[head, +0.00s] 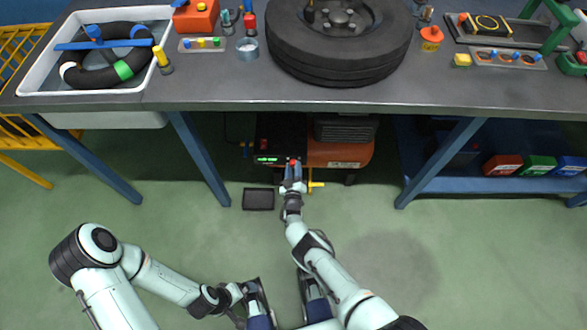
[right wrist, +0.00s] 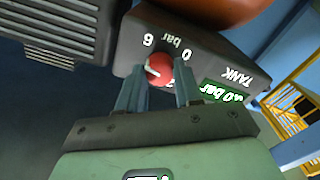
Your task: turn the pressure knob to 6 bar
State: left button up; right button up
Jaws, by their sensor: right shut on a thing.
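The red pressure knob (right wrist: 158,70) sits on a dark control panel (right wrist: 140,22) in the right wrist view, with a white pointer mark toward the picture's left. Upside-down labels read 6 and 0 bar near it. My right gripper (right wrist: 159,88) is shut on the knob, one finger on each side. In the head view, my right gripper (head: 293,170) reaches the front of the orange compressor (head: 340,153) under the bench. A green TANK display (right wrist: 222,92) is partly cut by glare and angle; its first digit is unclear. My left gripper (head: 250,290) hangs low, away from the compressor; its jaw opening is unclear.
The bench (head: 215,95) overhangs the compressor, with blue legs (head: 200,160) on both sides. A wheel (head: 340,40) lies on top. A small black tray (head: 258,199) is on the floor to the left of my right gripper. A yellow lever (head: 316,185) is close by its right side.

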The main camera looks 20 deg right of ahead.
jog(key=m, duration=0.3)
jog(key=shift+m, duration=0.3)
pick_arm(q)
jog(key=shift+s+d+r, duration=0.2)
jog(key=shift+s+r, duration=0.15)
jog(key=shift+s, duration=0.1)
pick_arm(e)
jog(key=shift+m, duration=1.5)
jog(key=o, duration=1)
jog(key=shift+o, duration=0.2)
pick_arm(q)
jog(key=shift+r+p, duration=0.15)
jog(key=shift+p, duration=0.2)
pick_arm(e)
jog(key=shift+s, duration=0.1)
